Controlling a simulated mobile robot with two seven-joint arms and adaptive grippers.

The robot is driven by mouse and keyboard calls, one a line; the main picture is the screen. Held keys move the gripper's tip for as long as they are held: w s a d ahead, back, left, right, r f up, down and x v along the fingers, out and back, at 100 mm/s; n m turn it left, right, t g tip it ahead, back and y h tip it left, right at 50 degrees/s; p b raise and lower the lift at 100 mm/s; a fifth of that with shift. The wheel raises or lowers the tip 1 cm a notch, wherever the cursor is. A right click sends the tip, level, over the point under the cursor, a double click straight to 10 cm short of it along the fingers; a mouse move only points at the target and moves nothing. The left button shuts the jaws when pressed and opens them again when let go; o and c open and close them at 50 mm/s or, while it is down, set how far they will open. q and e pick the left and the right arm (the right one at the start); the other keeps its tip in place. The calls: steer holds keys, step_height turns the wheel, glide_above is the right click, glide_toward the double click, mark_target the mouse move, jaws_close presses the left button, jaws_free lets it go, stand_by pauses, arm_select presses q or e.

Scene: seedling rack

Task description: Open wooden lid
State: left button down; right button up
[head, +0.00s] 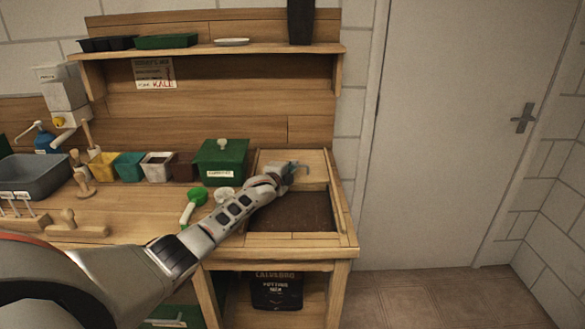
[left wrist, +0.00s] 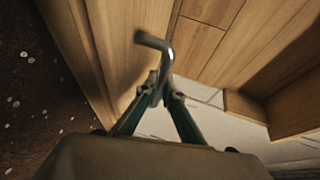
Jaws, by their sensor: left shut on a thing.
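The wooden lid (head: 311,158) lies at the back of a framed bin in the right end of the wooden bench. Dark soil (head: 300,212) shows uncovered in front of the lid; soil also fills the left side of the left wrist view (left wrist: 35,95). My left gripper (head: 288,171) is over the lid's front part. In the left wrist view my left gripper (left wrist: 155,92) is shut on a bent metal handle (left wrist: 153,41) beside pale wood. The gripper hides where the handle meets the lid. My right gripper is not in view.
A green lidded box (head: 221,160) stands just left of the bin. Several small pots stand further left. A shelf (head: 215,48) runs above; a closed door (head: 450,130) is at the right.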

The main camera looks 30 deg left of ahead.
arm_select(q)
steer(key=c, duration=2.4)
jaws_free()
steer(key=shift+c, duration=0.2)
steer(key=shift+s, duration=0.1)
steer(key=v, duration=1.2)
steer(key=shift+f, duration=0.1)
